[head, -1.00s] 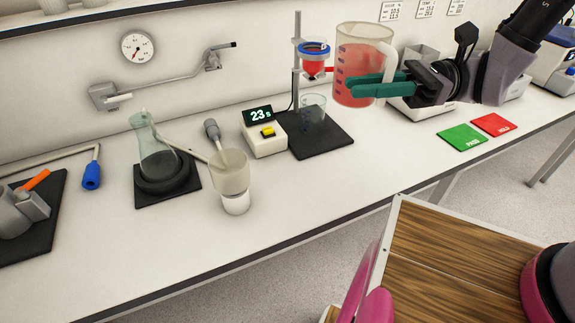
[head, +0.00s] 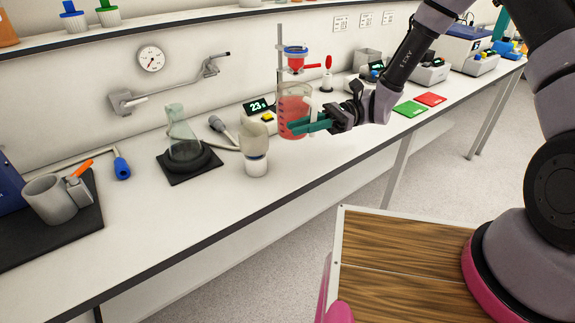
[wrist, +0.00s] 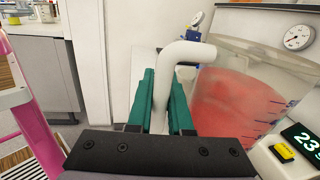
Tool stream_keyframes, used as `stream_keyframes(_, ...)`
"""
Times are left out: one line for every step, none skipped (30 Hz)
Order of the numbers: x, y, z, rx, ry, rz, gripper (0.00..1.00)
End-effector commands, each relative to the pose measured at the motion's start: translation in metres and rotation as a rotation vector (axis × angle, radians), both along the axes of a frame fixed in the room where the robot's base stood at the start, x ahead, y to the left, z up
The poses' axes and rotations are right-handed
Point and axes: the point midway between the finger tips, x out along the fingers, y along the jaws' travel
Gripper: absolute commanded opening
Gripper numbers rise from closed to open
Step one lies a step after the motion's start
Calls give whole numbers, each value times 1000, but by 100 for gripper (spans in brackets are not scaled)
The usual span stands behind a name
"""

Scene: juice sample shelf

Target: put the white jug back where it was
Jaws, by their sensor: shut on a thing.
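The jug (head: 294,100) is see-through with a white handle and holds red juice. It appears upright, in front of the funnel stand in the head view. My gripper (head: 292,127) has green fingers and is shut on the jug's handle. The wrist view shows the white handle (wrist: 187,52) between the green fingers of my gripper (wrist: 163,80), with the jug's red contents (wrist: 235,103) to the right. I cannot tell whether the jug's base touches the bench. The jug hides the foot of the stand.
The funnel with red juice (head: 296,66) is close above the jug. The timer (head: 258,110) is just left. A filter cup (head: 255,150) and a flask (head: 182,135) stand farther left. Green (head: 410,108) and red (head: 431,99) cards lie right. The front bench strip (head: 215,200) is clear.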

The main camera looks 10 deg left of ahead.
Motion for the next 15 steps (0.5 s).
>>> stream_keyframes(-1, 0, -11, 0, 4, 0, 0)
stream_keyframes(0, 0, -16, 0, 4, 0, 0)
stream_keyframes(0, 0, -23, 0, 4, 0, 0)
stream_keyframes(0, 0, -28, 0, 3, 1, 0)
stream_keyframes(-1, 0, -32, 0, 3, 1, 0)
stream_keyframes(-1, 0, -37, 0, 1, 1, 0)
stream_keyframes(-1, 0, -39, 1, 1, 1, 0)
stream_keyframes(-1, 0, -41, 1, 1, 1, 0)
stream_keyframes(-1, 1, -43, 1, 0, 1, 0)
stream_keyframes(-1, 1, -45, 1, 0, 1, 0)
stream_keyframes(-1, 0, -48, 1, 1, 1, 0)
stream_keyframes(-1, 0, -52, 0, 1, 1, 0)
stream_keyframes(-1, 1, -56, 0, 1, 1, 0)
stream_keyframes(-1, 0, -60, 0, 1, 1, 0)
stream_keyframes(-1, 0, -67, 1, 2, 1, 0)
